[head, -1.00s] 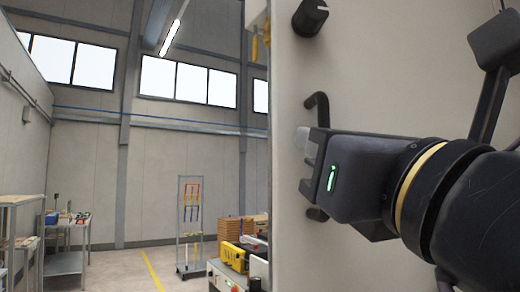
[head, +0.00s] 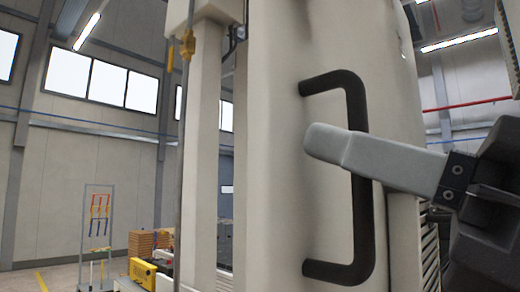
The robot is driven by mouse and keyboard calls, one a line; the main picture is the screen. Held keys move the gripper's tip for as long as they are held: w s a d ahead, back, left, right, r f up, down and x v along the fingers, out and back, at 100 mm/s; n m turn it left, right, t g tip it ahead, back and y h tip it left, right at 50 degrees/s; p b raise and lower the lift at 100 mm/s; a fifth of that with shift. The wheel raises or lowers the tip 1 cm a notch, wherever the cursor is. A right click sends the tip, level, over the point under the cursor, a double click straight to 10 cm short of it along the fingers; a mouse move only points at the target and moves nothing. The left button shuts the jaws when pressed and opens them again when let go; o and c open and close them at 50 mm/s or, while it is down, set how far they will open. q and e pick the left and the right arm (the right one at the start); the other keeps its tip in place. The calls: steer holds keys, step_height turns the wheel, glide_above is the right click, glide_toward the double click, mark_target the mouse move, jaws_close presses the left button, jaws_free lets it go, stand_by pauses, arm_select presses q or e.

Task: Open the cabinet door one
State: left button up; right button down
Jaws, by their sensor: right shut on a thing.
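The cabinet door (head: 275,160) is a cream panel in the middle of the head view, seen close up at an angle. A black bar handle (head: 362,215) stands upright on it. My right gripper (head: 340,150) comes in from the right and is shut on the handle's upright bar. One long grey finger lies across the front of the bar; the other finger is hidden. My left gripper is out of view. How far the door stands from its frame cannot be told.
Cream posts (head: 204,150) with a hanging yellow part (head: 188,45) stand left of the door. Farther back are a tool rack (head: 97,235), a yellow box (head: 142,272) and brown stacked boxes (head: 148,242). Open floor (head: 55,280) shows at the lower left.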

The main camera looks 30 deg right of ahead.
steer(key=shift+s, duration=0.1)
stand_by(0.3)
steer(key=c, duration=1.8)
jaws_free()
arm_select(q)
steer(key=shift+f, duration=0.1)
